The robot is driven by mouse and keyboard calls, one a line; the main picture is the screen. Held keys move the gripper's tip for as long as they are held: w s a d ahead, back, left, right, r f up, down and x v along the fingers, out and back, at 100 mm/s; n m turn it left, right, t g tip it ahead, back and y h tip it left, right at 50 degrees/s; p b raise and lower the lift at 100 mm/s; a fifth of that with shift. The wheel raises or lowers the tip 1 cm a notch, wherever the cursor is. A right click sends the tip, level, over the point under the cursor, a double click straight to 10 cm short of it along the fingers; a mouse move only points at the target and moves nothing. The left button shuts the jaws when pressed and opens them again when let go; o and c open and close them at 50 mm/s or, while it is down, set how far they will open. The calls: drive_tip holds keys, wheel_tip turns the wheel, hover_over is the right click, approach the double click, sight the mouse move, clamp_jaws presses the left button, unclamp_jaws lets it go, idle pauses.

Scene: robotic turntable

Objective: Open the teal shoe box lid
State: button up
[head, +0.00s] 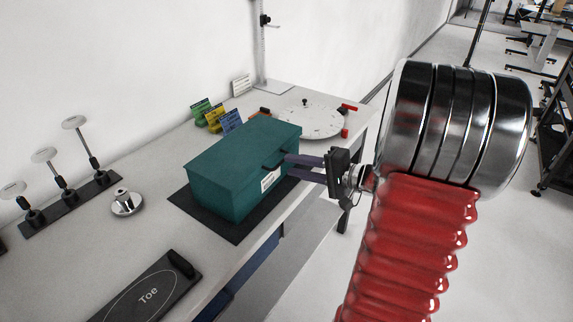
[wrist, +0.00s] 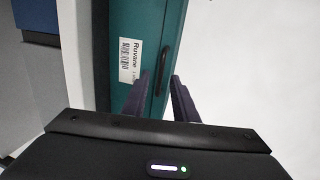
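The teal shoe box (head: 225,190) stands on a dark mat on the table, its lid (head: 245,140) closed. A dark handle (head: 272,164) and a white label (head: 270,179) are on its near right side. In the wrist view the handle (wrist: 163,72) shows beside the barcode label (wrist: 130,62) on the teal box (wrist: 143,20). My gripper (head: 288,166) is open, its two dark fingers pointing at the handle side of the box. In the wrist view the gripper (wrist: 161,80) has its fingertips on either side of the handle's line, with a gap between them. Contact cannot be told.
A white round turntable (head: 310,122) with red parts stands behind the box. Several coloured cards (head: 215,117) stand at its back left. A black "Toe" plate (head: 150,290) and a metal knob (head: 126,204) lie to the left.

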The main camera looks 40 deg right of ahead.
drive_tip(key=shift+x, duration=1.7)
clamp_jaws()
